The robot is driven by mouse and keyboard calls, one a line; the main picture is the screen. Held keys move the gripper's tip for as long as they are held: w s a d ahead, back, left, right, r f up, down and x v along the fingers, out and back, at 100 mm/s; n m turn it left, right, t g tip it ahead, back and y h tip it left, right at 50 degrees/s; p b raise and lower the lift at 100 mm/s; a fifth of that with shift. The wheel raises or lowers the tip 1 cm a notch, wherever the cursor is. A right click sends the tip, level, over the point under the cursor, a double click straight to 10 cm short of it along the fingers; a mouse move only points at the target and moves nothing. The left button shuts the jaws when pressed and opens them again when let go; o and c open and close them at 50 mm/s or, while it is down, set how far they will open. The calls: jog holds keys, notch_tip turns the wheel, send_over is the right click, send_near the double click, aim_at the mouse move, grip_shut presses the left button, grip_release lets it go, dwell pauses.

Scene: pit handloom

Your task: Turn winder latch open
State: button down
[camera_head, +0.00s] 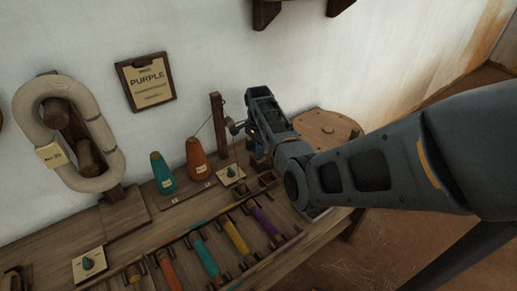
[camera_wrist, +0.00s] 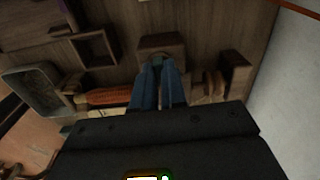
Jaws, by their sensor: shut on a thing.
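My gripper (camera_wrist: 160,66) shows in the wrist view with its blue fingers close together. The fingertips meet at a small wooden block (camera_wrist: 162,44) on the winder, and the piece between them, which appears to be the winder latch, is mostly hidden. In the wrist view an orange-wound bobbin (camera_wrist: 109,97) lies across behind the fingers. In the head view my gripper (camera_head: 257,150) points down beside the winder's upright wooden post (camera_head: 217,122). My wrist hides much of the winder there, and the latch's angle cannot be told.
A green cone (camera_head: 162,173) and an orange cone (camera_head: 197,160) stand left of the post. A small dial plate (camera_head: 231,174) lies close by. Several coloured bobbins, such as a purple one (camera_head: 264,220), lie in front. A round wooden disc (camera_head: 327,126) is behind my wrist.

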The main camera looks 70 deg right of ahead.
jog(key=n+p, duration=0.1)
jog(key=n, duration=0.3)
jog(key=shift+r, duration=0.1)
jog(key=n+p, duration=0.1)
jog(key=n, duration=0.4)
jog(key=n+p, duration=0.1)
jog(key=n, duration=0.3)
jog(key=shift+n+p, duration=0.3)
jog(key=shift+n, duration=2.1)
jog(key=c, duration=1.2)
grip_release()
jog(key=shift+r, duration=3.85)
